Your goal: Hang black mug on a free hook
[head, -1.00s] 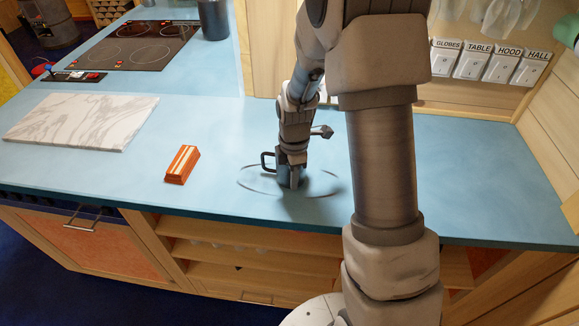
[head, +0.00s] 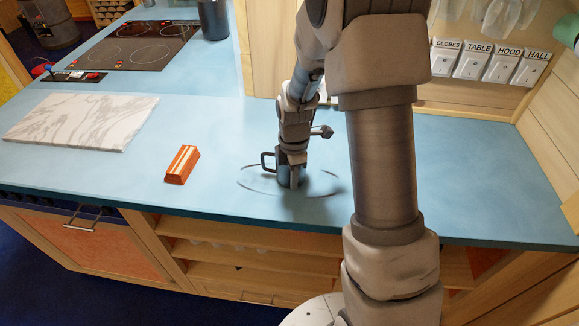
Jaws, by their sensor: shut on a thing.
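The black mug (head: 269,161) stands on the blue counter inside a faint drawn ring, its squared handle sticking out to the left. My gripper (head: 290,180) points straight down and is shut on the mug, at counter level. The fingers and wrist cover much of the mug's body. No mug hooks can be made out in this view; my arm hides part of the back wall.
An orange block with pale stripes (head: 182,164) lies left of the mug. A marble board (head: 80,121) and a black cooktop (head: 131,45) are farther left. Labelled wall switches (head: 487,62) and hanging glasses are at back right. The right counter is clear.

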